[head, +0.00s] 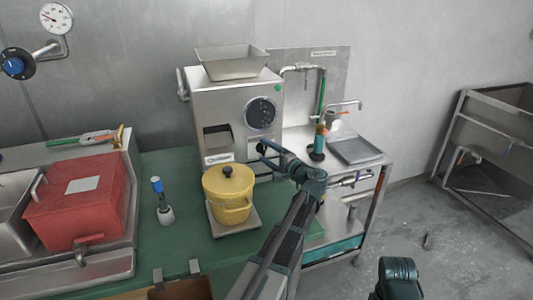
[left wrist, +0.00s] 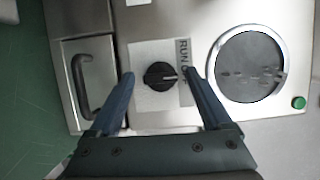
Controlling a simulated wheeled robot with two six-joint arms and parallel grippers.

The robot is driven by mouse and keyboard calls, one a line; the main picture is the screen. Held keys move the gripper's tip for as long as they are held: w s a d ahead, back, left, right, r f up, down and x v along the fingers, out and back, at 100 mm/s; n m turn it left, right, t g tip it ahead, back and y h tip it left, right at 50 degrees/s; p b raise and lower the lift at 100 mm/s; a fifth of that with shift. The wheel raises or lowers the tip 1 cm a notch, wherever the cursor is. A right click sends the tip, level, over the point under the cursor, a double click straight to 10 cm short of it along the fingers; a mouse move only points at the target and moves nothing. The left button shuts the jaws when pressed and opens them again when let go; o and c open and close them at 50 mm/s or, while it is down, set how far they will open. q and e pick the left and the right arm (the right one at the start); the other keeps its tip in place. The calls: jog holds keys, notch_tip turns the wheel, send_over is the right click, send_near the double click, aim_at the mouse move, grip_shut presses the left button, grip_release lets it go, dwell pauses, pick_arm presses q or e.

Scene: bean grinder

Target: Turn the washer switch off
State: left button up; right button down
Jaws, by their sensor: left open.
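The switch is a black round knob (left wrist: 160,76) on a pale plate on the steel machine (head: 237,108). A label (left wrist: 184,68) beside it reads "RUN" and what looks like the start of "OFF", partly covered by a finger. A pale mark on the knob seems to point right, towards the label in the left wrist view; its exact setting is hard to tell. My left gripper (head: 268,155) is open in front of the machine's lower right front. In the left wrist view its fingers (left wrist: 158,78) are on either side of the knob, with visible gaps.
A yellow lidded pot (head: 229,196) stands on a plate below the machine's front, left of my left arm. A round dark window (head: 261,113) and green button (head: 278,88) are on the machine. A red box (head: 85,200) sits at left; a steel tray (head: 355,151) is at right.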

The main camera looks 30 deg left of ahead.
pick_arm(q)
jog(key=v, duration=1.4)
